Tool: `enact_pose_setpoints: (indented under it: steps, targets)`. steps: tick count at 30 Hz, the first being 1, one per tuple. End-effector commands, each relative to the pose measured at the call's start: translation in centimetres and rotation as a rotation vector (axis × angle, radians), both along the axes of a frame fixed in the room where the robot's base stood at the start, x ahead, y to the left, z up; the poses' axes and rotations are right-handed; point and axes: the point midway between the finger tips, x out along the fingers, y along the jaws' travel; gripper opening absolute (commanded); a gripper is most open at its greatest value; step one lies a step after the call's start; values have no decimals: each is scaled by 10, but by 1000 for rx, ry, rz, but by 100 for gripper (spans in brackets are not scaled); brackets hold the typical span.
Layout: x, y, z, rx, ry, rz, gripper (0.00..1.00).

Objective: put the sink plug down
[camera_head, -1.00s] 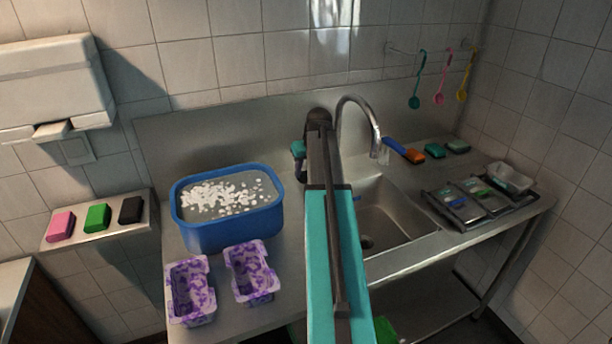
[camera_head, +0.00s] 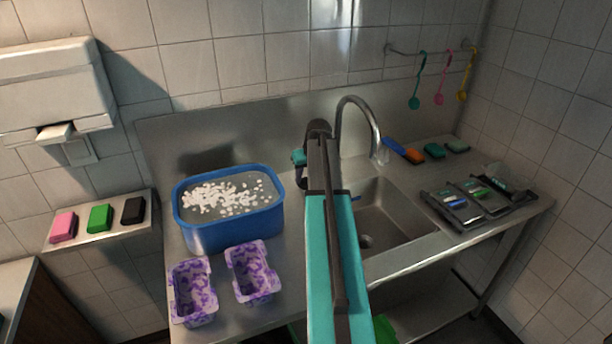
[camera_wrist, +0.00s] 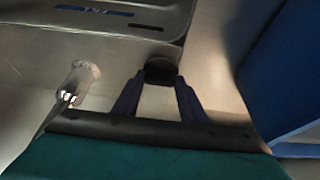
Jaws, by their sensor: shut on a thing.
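The sink plug (camera_wrist: 161,69) is a small dark round piece between my fingertips in the wrist view. My gripper (camera_wrist: 158,82) is shut on it, over the bare steel strip between the sink and the blue tub. I cannot tell whether the plug touches the steel. In the head view my arm hides the plug and the fingers; only the teal wrist part shows, left of the tap. The sink (camera_head: 385,215) is right of my arm, with a dark drain hole (camera_head: 366,241) at its bottom.
The blue tub (camera_head: 232,236) with white bits stands close left of my gripper; its wall shows in the wrist view (camera_wrist: 285,75). The curved tap (camera_head: 362,108) rises behind the sink. Two purple-patterned containers (camera_head: 193,290) stand in front. Dark trays (camera_head: 452,212) lie at right.

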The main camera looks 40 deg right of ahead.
Motion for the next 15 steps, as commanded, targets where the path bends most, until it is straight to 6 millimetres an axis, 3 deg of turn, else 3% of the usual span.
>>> enact_pose_setpoints:
  steps: [15]
  targets:
    - [0,0,-6,0,-1,0,16]
